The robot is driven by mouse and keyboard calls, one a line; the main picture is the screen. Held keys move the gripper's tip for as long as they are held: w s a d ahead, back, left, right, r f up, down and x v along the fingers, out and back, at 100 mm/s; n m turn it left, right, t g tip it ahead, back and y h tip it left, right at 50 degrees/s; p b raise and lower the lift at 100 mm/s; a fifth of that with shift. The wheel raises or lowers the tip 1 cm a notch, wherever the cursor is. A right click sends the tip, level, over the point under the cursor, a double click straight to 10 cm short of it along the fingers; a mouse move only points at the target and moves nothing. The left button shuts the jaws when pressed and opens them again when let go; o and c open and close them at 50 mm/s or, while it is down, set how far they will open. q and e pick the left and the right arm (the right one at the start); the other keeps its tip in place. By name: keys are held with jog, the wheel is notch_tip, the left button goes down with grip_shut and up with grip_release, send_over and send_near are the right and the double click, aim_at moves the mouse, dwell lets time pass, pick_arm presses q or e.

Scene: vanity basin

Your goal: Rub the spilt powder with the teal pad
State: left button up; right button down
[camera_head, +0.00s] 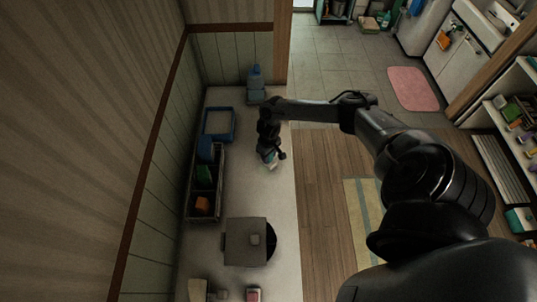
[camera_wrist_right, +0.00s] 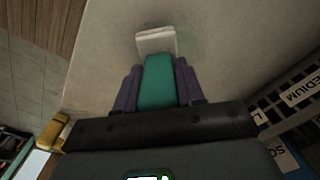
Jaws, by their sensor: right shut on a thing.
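My right gripper (camera_head: 268,153) is low over the pale counter (camera_head: 270,195), near its right edge. In the right wrist view its purple fingers (camera_wrist_right: 157,82) are shut on the sides of a teal pad (camera_wrist_right: 157,88) with a white end block (camera_wrist_right: 156,41). The white end points away from the gripper, at or close to the counter surface; I cannot tell whether it touches. The pad also shows in the head view (camera_head: 270,163), small and partly hidden by the gripper. I cannot clearly make out the spilt powder. My left gripper is not in view.
A dark caddy (camera_head: 190,204) with labelled compartments holds blue, green and orange items along the wall. A blue-rimmed tray (camera_head: 233,124) and a blue bottle (camera_head: 254,78) stand at the far end. A grey square block (camera_head: 238,244) is nearer. The counter right of the caddy is clear.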

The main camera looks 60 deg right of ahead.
jog(key=shift+f+b, duration=0.3)
jog(key=shift+f, duration=0.25)
dwell(0.7)
jog(key=shift+a+r, duration=0.1)
jog(key=shift+w+a, duration=0.1)
jog(key=shift+a, duration=0.1)
jog(key=shift+w+a+r+p, duration=0.1)
jog(key=shift+w+a+p, duration=0.2)
jog(key=shift+a+p, duration=0.4)
jog(key=shift+w+a, duration=0.1)
jog(key=shift+a, duration=0.2)
